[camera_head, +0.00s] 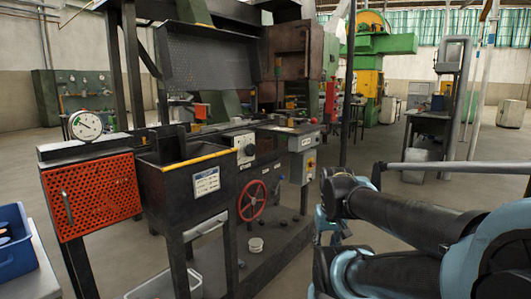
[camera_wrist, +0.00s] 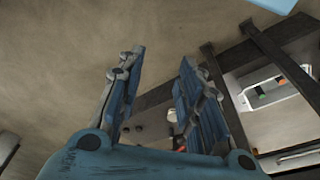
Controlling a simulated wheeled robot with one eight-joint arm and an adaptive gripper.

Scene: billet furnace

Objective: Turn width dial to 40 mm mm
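A white gauge with a needle (camera_head: 85,125) stands on the left end, above an orange perforated guard. My gripper (camera_wrist: 161,58) is open and empty in the wrist view, its two blue fingers well apart. It points over floor and dark frame bars, and the dial does not show there. In the head view my arm is at the right, apart from the dial.
A red handwheel (camera_head: 252,200) and a grey control box with buttons (camera_head: 302,160) are near the dial. A blue bin (camera_head: 12,252) is at the left edge. A white tray with small coloured items (camera_wrist: 275,88) shows in the wrist view. Open floor lies behind my arm.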

